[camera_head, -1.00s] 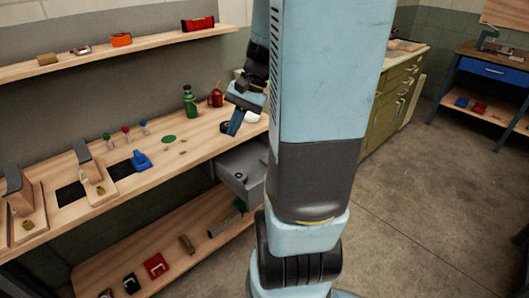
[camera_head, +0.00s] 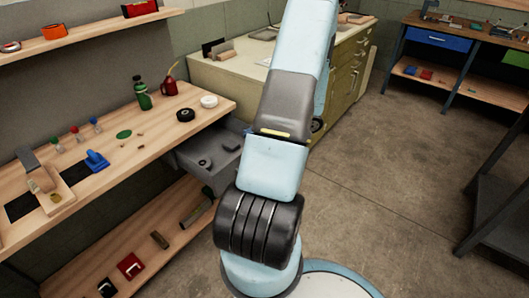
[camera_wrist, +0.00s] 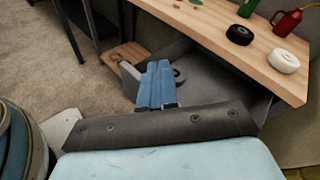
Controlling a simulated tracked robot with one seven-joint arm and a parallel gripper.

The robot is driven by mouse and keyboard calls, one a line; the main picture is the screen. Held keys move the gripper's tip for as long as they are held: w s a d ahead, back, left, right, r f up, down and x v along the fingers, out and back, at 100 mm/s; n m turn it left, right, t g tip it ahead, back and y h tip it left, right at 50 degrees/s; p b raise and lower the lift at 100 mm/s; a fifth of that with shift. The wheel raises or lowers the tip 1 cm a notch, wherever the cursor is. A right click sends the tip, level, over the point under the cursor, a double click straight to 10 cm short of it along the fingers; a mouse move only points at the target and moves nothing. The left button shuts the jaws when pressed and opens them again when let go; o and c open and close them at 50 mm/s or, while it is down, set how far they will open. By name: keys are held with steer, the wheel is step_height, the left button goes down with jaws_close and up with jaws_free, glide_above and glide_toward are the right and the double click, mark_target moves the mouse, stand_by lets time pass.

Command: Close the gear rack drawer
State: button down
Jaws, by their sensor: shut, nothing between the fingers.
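The gear rack drawer (camera_head: 207,150) is grey and stands open, sticking out under the right end of the wooden workbench (camera_head: 105,145). A small dark round part lies in it. In the wrist view the grey drawer (camera_wrist: 205,75) lies beyond my gripper (camera_wrist: 157,66), partly hidden by the fingers and the bench top. My gripper's blue fingers are together and empty. They overlap the drawer in that view; I cannot tell if they touch it.
On the bench stand a green bottle (camera_head: 142,94), a red can (camera_head: 177,104), a black roll (camera_head: 186,115) and a white roll (camera_head: 209,101). A lower shelf (camera_head: 135,243) holds several parts. A green cabinet (camera_head: 345,80) stands behind.

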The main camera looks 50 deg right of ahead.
steer(key=s+d+f+m+t+h, duration=0.4)
steer(key=s+d+f+m+h, duration=0.15)
steer(key=f, duration=0.25)
steer(key=s+d+f+m+t+h, duration=0.45)
steer(key=s+f+m, duration=0.2)
steer(key=f, duration=0.25)
steer(key=w, duration=1.4)
steer(key=shift+w+a+r+g+y, duration=0.2)
steer(key=shift+w+a+g+y, duration=0.1)
steer(key=shift+g+y, duration=0.15)
steer(key=shift+h, duration=0.25)
